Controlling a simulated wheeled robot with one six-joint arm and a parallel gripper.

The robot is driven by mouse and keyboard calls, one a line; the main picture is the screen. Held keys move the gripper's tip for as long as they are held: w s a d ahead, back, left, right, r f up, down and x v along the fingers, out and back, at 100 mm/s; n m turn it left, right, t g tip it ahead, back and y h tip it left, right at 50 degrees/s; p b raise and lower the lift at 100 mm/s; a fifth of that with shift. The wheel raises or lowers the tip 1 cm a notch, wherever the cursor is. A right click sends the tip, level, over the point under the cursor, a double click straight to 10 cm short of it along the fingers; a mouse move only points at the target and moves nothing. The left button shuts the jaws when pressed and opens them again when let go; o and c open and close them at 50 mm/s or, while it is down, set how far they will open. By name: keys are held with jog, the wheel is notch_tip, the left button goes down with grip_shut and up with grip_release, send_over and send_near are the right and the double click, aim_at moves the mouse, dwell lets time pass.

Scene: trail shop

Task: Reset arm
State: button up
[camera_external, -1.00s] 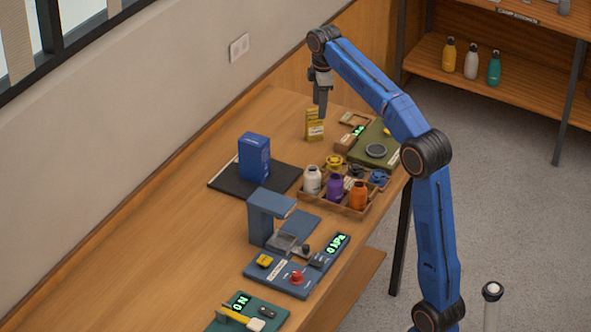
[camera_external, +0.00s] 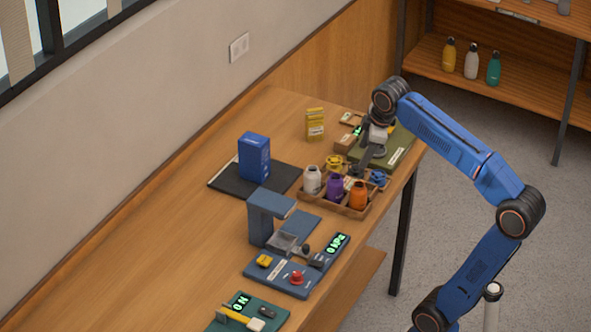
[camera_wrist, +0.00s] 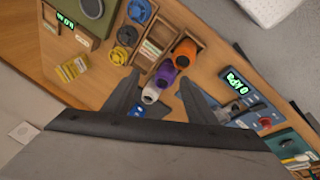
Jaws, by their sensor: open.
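My blue arm reaches in from the right over the table (camera_external: 180,240). My gripper (camera_external: 361,170) points down above the back of the wooden tray of bottles. In the wrist view my gripper (camera_wrist: 159,80) has its two dark fingers spread apart, with nothing held between them. White, purple (camera_wrist: 164,76) and orange (camera_wrist: 185,51) bottles show below and beyond the fingers. In the external view the same purple bottle (camera_external: 335,186) and orange bottle (camera_external: 359,194) stand upright in the tray.
A yellow box (camera_external: 314,124) stands alone at the back. A blue box (camera_external: 254,157) stands on a dark mat. A press-like device (camera_external: 268,215) and a green panel (camera_external: 250,315) lie nearer the front. The table's left side is clear.

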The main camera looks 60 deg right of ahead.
jog(key=s+a+f+m, duration=0.2)
jog(key=s+a+f, duration=0.2)
jog(key=s+f, duration=0.5)
jog(key=s+a+f+m, duration=0.1)
jog(key=s+a+f, duration=0.1)
jog(key=f, duration=0.9)
jog(key=s+a+f+m+t+y, duration=0.1)
jog(key=a+f+m, duration=0.1)
jog(key=f, duration=0.9)
jog(key=shift+s+a+f, duration=0.25)
jog(key=shift+s, duration=0.1)
